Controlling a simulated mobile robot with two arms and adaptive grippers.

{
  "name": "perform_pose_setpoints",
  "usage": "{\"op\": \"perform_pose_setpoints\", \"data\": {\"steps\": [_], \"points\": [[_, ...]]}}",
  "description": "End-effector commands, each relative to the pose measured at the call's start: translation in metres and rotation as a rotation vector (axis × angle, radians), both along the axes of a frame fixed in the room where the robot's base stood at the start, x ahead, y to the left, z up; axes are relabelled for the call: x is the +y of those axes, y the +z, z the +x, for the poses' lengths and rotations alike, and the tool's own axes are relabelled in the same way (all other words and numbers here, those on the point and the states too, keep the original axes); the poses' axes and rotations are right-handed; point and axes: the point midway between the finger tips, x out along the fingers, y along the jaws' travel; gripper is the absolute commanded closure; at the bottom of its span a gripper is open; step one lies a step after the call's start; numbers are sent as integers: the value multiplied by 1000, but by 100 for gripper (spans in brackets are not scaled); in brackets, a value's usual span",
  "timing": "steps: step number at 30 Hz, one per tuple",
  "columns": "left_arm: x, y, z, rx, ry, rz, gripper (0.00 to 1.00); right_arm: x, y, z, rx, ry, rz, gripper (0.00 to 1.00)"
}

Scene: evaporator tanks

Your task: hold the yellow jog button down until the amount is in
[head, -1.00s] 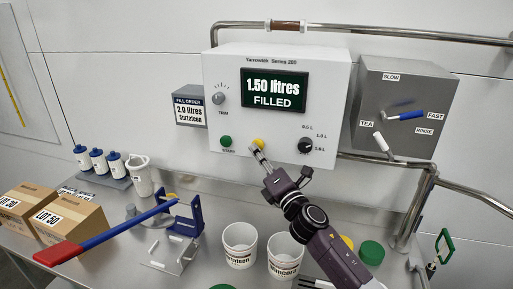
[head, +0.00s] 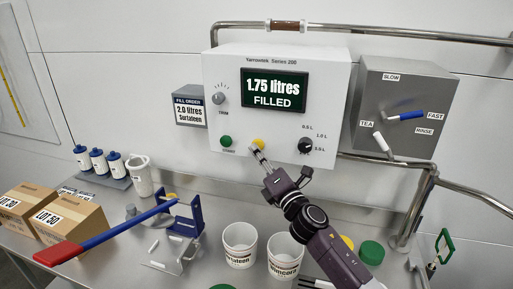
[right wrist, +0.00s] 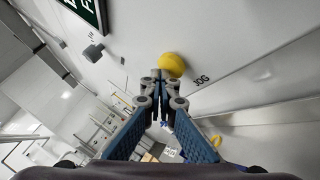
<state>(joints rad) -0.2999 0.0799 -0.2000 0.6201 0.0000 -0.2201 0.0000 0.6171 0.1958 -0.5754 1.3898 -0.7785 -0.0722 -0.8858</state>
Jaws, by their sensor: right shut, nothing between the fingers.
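The yellow jog button (head: 258,144) is on the lower front of the white control box (head: 228,75). It also shows in the right wrist view (right wrist: 171,64), beside the label JOG. My right gripper (head: 257,152) is shut and empty, with its fingertips at the button; in the right wrist view the closed fingertips (right wrist: 160,76) overlap its lower edge. The display (head: 274,91) reads 1.75 litres FILLED. The fill order sign (head: 190,109) reads 2.0 litres Surtateen. My left gripper is not in view.
A green start button (head: 226,141), a trim knob (head: 218,98) and a black selector knob (head: 305,145) share the box front. Two white tubs (head: 240,244) (head: 286,256) stand below. A grey lever box (head: 400,85) and steel pipes (head: 460,198) are at the right.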

Motion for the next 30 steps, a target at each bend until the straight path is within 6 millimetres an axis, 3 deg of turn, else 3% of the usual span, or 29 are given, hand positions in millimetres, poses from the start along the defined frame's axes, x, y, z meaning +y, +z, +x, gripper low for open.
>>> {"op": "perform_pose_setpoints", "data": {"steps": [22,30], "points": [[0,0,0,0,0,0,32,-1,0,0,1,-2,0,100],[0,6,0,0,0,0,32,3,0,-12,1,-1,0,100]]}}
